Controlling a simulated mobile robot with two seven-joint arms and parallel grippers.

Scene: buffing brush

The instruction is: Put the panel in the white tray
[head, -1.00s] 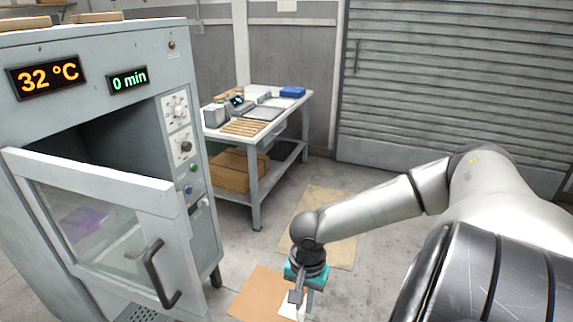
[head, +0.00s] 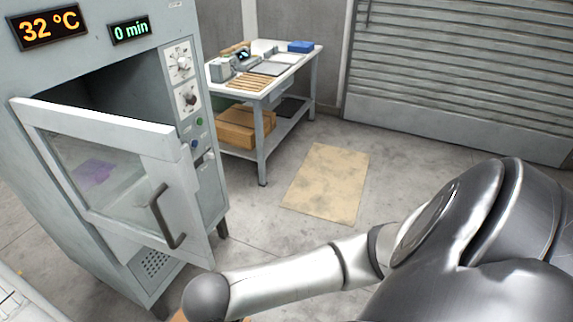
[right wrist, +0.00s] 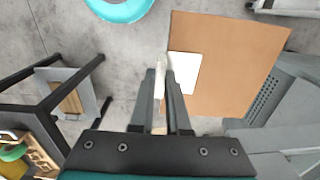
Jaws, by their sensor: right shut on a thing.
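The brown flat panel (right wrist: 225,60), with a white patch near one edge, fills the upper middle of the right wrist view. My right gripper (right wrist: 163,75) is shut with a thin pale piece between its fingertips, at the panel's left edge. The exact contact is partly hidden by the fingers. In the head view my right arm crosses the bottom and hides the gripper; only a brown sliver of the panel (head: 180,317) shows beneath it. I cannot surely identify the white tray. My left gripper is in no view.
The grey oven (head: 200,170) stands at left with its glass door (head: 110,175) open. A white-topped bench (head: 290,65) is at the back. A tan mat (head: 327,183) lies on clear floor. A white surface (head: 18,300) enters at bottom left.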

